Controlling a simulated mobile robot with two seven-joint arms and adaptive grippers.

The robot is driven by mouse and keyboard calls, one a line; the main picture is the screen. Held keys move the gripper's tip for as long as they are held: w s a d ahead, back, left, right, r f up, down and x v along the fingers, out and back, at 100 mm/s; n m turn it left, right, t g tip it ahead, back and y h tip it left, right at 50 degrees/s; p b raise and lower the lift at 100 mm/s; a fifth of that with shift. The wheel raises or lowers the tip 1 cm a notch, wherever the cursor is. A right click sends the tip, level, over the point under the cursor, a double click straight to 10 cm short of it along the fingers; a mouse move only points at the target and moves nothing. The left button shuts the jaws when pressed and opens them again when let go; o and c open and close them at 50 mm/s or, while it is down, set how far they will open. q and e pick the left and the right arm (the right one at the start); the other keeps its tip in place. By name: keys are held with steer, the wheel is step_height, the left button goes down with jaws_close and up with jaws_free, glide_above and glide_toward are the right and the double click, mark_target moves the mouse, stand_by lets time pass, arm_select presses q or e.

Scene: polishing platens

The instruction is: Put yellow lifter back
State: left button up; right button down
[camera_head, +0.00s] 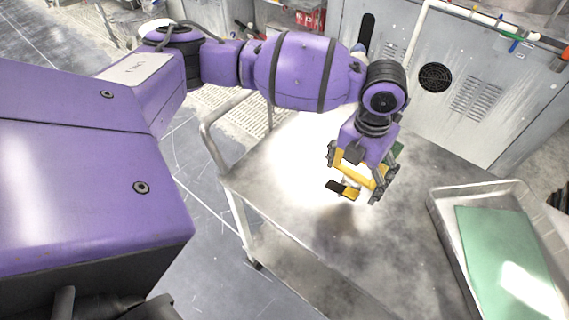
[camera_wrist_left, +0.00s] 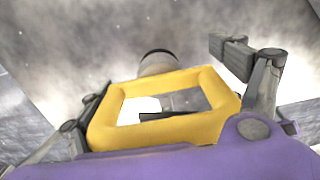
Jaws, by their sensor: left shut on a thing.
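My left gripper (camera_head: 360,178) is shut on the yellow lifter (camera_head: 350,170) and holds it above the grey cart top (camera_head: 300,215). A dark piece (camera_head: 334,186) shows at the lifter's lower left. In the left wrist view the lifter is a yellow open frame (camera_wrist_left: 200,78). The fingers of my left gripper (camera_wrist_left: 165,105) stand on either side of it. A grey round part with a dark top (camera_wrist_left: 158,62) shows just beyond the frame; I cannot tell whether it belongs to the lifter. My right gripper is not in view.
A pale metal tray (camera_head: 441,222) with a green sheet (camera_head: 500,250) in it stands on the right. A grey cabinet (camera_head: 465,70) with vents stands behind the cart. The cart has a raised tube handle (camera_head: 211,145) at its left. The cart top below the lifter looks bare.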

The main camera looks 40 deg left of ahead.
mark_target(344, 183)
arm_select(q)
steer(key=shift+a+f, duration=0.8)
steer(key=shift+f, duration=0.05)
step_height(344, 183, down, 3)
steer(key=shift+f, duration=0.15)
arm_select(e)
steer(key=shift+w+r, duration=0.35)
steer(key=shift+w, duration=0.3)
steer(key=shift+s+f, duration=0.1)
arm_select(q)
steer(key=o, duration=1.9)
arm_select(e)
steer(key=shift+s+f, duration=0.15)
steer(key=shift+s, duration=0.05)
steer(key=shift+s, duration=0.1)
